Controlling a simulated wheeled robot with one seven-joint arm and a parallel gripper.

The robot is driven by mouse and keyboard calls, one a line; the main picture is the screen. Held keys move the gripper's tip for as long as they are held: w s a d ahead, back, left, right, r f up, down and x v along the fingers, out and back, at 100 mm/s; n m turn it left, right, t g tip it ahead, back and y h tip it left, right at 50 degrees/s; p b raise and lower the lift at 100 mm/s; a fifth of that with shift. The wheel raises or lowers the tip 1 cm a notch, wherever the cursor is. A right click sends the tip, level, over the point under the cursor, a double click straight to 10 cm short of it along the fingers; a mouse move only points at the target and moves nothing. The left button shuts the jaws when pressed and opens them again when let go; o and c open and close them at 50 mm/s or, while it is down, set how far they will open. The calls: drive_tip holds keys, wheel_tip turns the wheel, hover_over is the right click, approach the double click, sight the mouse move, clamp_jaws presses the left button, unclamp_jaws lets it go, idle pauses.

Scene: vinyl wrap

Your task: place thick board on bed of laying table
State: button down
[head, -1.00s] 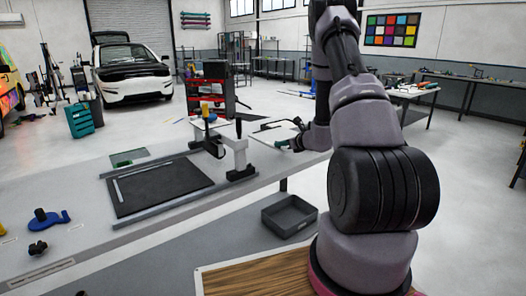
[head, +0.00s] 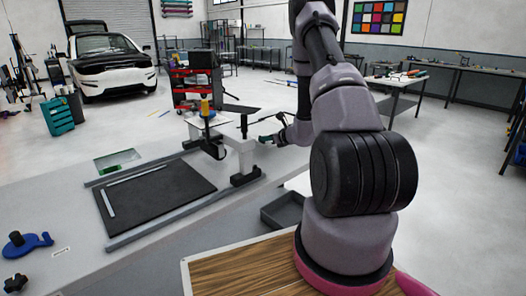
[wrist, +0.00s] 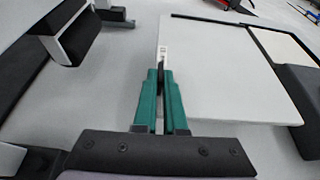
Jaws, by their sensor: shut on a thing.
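My gripper (wrist: 160,75) has green fingers. In the wrist view they are closed at the left edge of a broad light-grey panel (wrist: 228,80), which I take to be the thick board. How deep the edge sits between the fingers is hard to see. In the head view my gripper (head: 268,138) is beyond the laying table, just right of its gantry.
The grey gantry (head: 240,158) stands at the bed's right end, close to my gripper. A blue tool (head: 30,243) and a dark knob (head: 15,284) lie at the table's front left.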

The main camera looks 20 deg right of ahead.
sight(265, 162)
drive_tip(key=shift+f, duration=3.7)
drive_tip(key=c, duration=1)
unclamp_jaws()
